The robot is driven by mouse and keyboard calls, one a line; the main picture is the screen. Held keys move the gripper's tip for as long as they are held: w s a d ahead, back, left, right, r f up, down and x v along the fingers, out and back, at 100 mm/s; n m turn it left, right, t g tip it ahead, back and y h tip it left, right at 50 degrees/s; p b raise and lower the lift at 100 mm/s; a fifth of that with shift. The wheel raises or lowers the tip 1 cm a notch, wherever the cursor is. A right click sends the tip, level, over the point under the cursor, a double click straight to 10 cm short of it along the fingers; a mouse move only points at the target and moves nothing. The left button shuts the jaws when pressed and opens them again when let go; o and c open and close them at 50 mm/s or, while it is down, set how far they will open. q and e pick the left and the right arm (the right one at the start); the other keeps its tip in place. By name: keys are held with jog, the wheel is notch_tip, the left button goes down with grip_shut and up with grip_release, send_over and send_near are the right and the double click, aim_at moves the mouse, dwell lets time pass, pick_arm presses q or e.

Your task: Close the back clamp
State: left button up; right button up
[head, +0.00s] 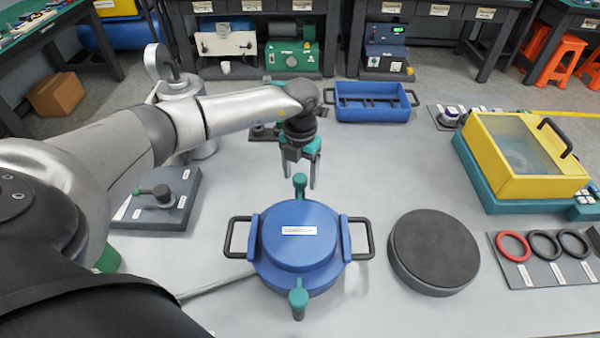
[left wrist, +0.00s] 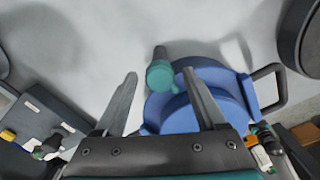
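The blue round vessel (head: 300,258) with a labelled lid and two black side handles stands on the grey table. It also shows in the left wrist view (left wrist: 215,82). The teal back clamp (head: 299,184) is at its far edge; in the left wrist view the clamp (left wrist: 160,74) has a grey end pointing away from the lid. The teal front clamp (head: 298,298) is at the near edge. My left gripper (head: 300,172) is open, pointing down at the back clamp. In the left wrist view its fingers (left wrist: 160,78) appear either side of the clamp; contact cannot be told. My right gripper is not in view.
A dark round disc (head: 433,250) stands right of the vessel. A grey fixture (head: 180,200) is at left. A blue tray (head: 372,114) is behind, a yellow-lidded box (head: 490,180) at right, and rings on a board (head: 510,272) at far right.

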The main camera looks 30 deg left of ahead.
aim_at(300, 177)
pick_arm(q)
notch_tip(300, 177, up, 7)
jog(key=p, duration=0.6)
jog(key=shift+r, duration=0.2)
jog(key=shift+f, duration=0.1)
